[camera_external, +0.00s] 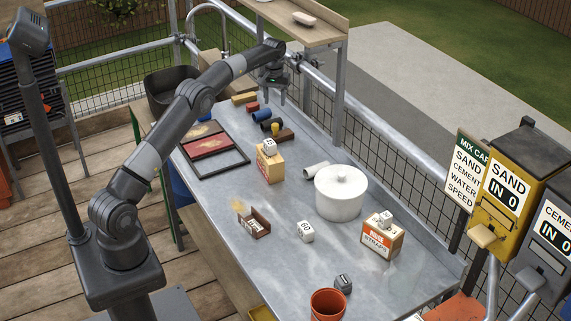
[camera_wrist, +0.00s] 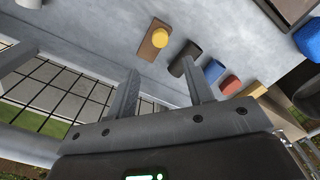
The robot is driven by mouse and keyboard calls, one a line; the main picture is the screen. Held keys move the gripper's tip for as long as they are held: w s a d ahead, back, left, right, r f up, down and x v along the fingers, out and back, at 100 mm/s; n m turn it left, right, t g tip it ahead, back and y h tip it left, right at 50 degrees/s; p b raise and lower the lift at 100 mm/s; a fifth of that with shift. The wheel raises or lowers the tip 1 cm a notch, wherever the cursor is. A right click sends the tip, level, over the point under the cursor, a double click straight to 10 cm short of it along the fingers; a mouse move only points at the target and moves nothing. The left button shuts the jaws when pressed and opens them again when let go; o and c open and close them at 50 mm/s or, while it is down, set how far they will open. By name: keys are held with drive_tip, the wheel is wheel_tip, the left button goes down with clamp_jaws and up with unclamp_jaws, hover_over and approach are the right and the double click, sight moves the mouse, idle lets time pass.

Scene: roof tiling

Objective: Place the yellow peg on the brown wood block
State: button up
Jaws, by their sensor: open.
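The brown wood block (camera_external: 287,136) lies on the grey metal table near its far side. The yellow peg (camera_external: 275,128) stands upright at the block. In the wrist view the peg (camera_wrist: 160,41) appears to rest on one end of the block (camera_wrist: 149,51). My gripper (camera_external: 274,101) is open and empty, raised over the far end of the table, behind and above the peg. In the wrist view its two fingers (camera_wrist: 158,92) are spread with nothing between them, and the peg and block are beyond the fingertips, apart from them.
A dark cylinder (camera_wrist: 187,57), a blue cylinder (camera_wrist: 214,70) and a red piece (camera_wrist: 231,84) lie in a row beside the block. A cardboard box (camera_external: 270,166), a white lidded pot (camera_external: 341,194) and a dark frame (camera_external: 212,150) stand nearer. A shelf post (camera_external: 339,95) rises at the right.

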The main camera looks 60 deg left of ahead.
drive_tip(key=s+d+r+m, duration=0.2)
drive_tip(key=s+d+r, duration=0.5)
drive_tip(key=s+d, duration=0.55)
drive_tip(key=s+d+r+m+t, duration=0.1)
drive_tip(key=s+d+m+t, duration=0.1)
drive_tip(key=s+d, duration=0.4)
drive_tip(key=s+d+r+m+t, duration=0.1)
drive_tip(key=s+d, duration=0.5)
drive_tip(key=s, duration=1.1)
drive_tip(key=s+d+r+m+t, duration=0.2)
drive_tip(key=s+d, duration=0.4)
drive_tip(key=s, duration=0.5)
drive_tip(key=shift+s+d+r+m+t, duration=0.3)
drive_tip(key=shift+r+m, duration=0.2)
drive_tip(key=shift+m, duration=0.5)
